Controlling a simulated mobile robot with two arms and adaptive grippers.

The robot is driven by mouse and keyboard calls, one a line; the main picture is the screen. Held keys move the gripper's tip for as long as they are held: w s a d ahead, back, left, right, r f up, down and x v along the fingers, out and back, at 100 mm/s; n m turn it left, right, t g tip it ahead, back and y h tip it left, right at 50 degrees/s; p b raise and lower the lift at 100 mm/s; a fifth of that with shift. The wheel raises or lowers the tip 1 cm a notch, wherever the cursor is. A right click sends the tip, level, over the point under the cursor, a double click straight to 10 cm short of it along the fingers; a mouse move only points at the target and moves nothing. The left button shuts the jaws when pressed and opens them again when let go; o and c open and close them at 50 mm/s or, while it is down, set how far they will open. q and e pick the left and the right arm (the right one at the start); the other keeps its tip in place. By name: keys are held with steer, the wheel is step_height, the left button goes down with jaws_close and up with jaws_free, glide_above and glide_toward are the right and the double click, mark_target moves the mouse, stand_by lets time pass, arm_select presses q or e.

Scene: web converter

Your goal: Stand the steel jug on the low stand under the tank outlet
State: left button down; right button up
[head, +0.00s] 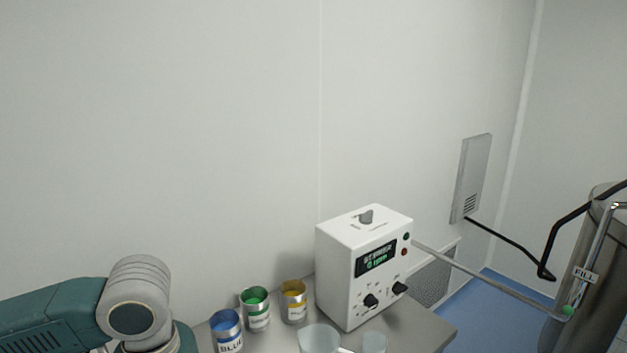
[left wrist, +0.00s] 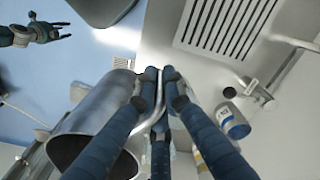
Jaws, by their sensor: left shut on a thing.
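The steel jug (left wrist: 91,118) shows in the left wrist view as a grey cylinder, tilted in the picture, with its dark open mouth toward the camera. My left gripper (left wrist: 160,75), with dark blue fingers, is shut on the jug's bent handle (left wrist: 151,112). The jug and this gripper are outside the head view. My right gripper (left wrist: 50,30) shows at the upper left of the left wrist view, empty with its fingers apart. I cannot make out the low stand or the outlet.
Blue (head: 227,331), green (head: 257,312) and yellow (head: 294,303) cans stand on the grey table (head: 425,322) beside a white control box (head: 365,268). Pale cups stand in front of the box. A thin rod reaches from the box toward the tank. Blue floor lies between.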

arm_select(q)
step_height(320, 180, down, 9)
steer(key=s+n+b, duration=0.1)
steer(key=s+b, duration=0.1)
steer(key=b, duration=0.6)
steer(key=shift+s+d+b, duration=0.2)
steer(key=shift+d+b, duration=0.1)
steer(key=shift+b, duration=0.1)
arm_select(e)
step_height(320, 180, down, 9)
steer(key=shift+w+r, duration=0.2)
arm_select(q)
steer(key=shift+w+a, duration=0.1)
steer(key=shift+w, duration=0.05)
arm_select(e)
steer(key=shift+a, duration=0.1)
steer(key=shift+c, duration=0.2)
